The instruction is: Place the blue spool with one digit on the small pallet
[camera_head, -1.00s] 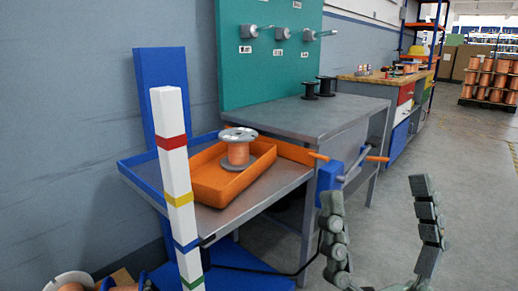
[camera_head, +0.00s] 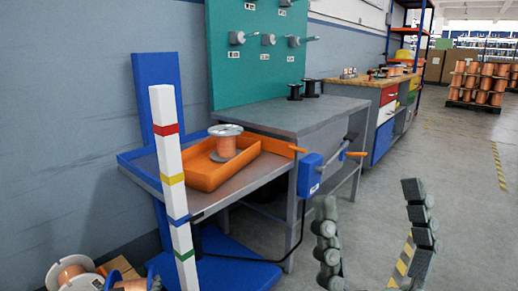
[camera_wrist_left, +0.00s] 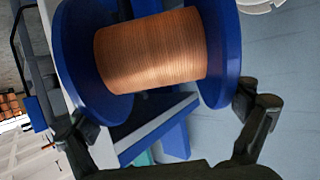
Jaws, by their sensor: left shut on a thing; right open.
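A blue spool wound with copper wire (camera_wrist_left: 152,52) fills the upper left wrist view. My left gripper (camera_wrist_left: 165,110) is shut on it, with a finger at each blue flange. No digit is readable on it. A blue-flanged copper spool (camera_head: 130,285) is cut by the bottom edge of the head view; I cannot tell whether it is the held one. A tan wooden surface (camera_head: 120,265) shows behind it, perhaps the small pallet, mostly hidden. My right gripper (camera_head: 369,197) is open and empty at the lower right of the head view.
A white-flanged spool (camera_head: 72,271) is at the bottom left. A banded white post (camera_head: 169,170) stands before the blue-edged table, which carries an orange tray (camera_head: 205,178) with a copper spool (camera_head: 226,146). Open floor (camera_head: 455,185) lies right.

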